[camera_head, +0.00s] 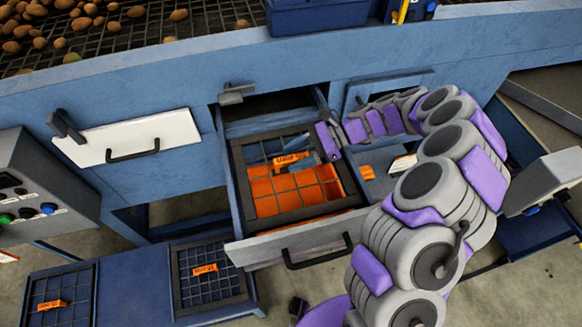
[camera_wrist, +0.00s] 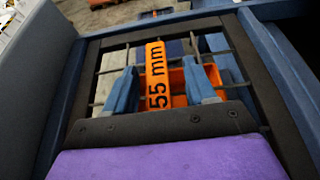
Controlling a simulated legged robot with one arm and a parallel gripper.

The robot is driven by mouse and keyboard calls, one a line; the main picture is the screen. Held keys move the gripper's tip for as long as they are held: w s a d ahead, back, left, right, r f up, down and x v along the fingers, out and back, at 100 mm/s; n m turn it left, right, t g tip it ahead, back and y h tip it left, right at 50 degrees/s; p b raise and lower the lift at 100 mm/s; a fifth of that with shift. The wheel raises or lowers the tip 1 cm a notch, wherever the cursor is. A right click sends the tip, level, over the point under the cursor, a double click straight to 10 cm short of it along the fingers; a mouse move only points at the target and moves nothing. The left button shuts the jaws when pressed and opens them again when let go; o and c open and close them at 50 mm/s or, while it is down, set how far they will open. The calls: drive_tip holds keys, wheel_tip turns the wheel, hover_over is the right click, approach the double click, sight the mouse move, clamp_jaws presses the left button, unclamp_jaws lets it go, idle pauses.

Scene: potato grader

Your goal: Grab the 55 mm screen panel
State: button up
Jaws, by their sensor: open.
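The 55 mm screen panel (camera_head: 308,214), a black-framed wire grid with an orange tag, lies in the open drawer. The tag (camera_wrist: 156,76) reads "55 mm" in the wrist view. My gripper (camera_head: 307,160) is over the panel's far part, near the tag. In the wrist view my gripper (camera_wrist: 160,68) is open, with one blue finger on each side of the tag. The fingers do not appear closed on it. I cannot tell whether they touch the grid. My wrist hides part of the panel's edge in the wrist view.
The open drawer (camera_head: 282,246) has walls around the panel and an orange thing under the grid. Two more tagged screens (camera_head: 208,291) (camera_head: 67,318) lie in a blue rack at lower left. A shut drawer (camera_head: 180,133) and a control box (camera_head: 40,180) are at left.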

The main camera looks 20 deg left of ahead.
drive_tip(key=shift+d, duration=0.1)
clamp_jaws()
idle(1.2)
